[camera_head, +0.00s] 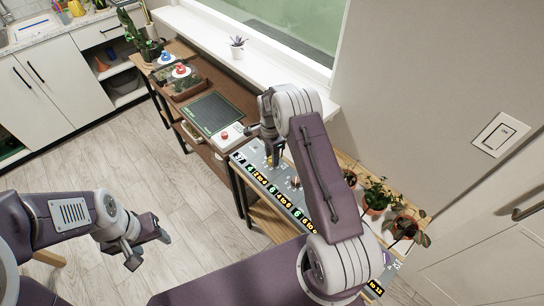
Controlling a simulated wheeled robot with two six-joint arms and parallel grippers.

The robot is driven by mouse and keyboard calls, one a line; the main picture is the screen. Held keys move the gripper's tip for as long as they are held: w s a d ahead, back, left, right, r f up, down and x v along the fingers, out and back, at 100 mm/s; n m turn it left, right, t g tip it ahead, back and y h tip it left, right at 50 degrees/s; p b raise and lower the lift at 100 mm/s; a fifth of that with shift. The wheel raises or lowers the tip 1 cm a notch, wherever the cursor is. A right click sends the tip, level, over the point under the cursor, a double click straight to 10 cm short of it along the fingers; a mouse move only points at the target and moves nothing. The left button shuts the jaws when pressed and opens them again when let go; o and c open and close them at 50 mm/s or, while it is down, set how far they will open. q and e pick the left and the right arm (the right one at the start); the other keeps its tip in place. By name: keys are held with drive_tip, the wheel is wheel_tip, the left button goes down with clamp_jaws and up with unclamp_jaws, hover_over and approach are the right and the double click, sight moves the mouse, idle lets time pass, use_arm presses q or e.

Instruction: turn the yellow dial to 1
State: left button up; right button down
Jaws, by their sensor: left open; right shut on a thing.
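The yellow dial (269,162) is a small spot of yellow on the grey control panel (256,158), just below my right gripper (270,158). My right arm reaches over the panel, and its gripper is shut around the dial, hiding most of it. The dial's pointer and its setting are too small and covered to read. My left gripper (147,245) is open and empty, held over the floor at the lower left, well apart from the panel.
Another knob (295,182) stands on the panel, beside a row of black labels (272,190). A dark mat (213,113) and a red button (225,135) lie beyond. Potted plants (376,200) stand at the right. The floor (140,160) is clear at left.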

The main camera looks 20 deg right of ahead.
drive_tip(key=shift+m, duration=0.4)
drive_tip(key=c, duration=1)
unclamp_jaws()
wheel_tip(320, 180, up, 9)
drive_tip(key=shift+w, duration=0.3)
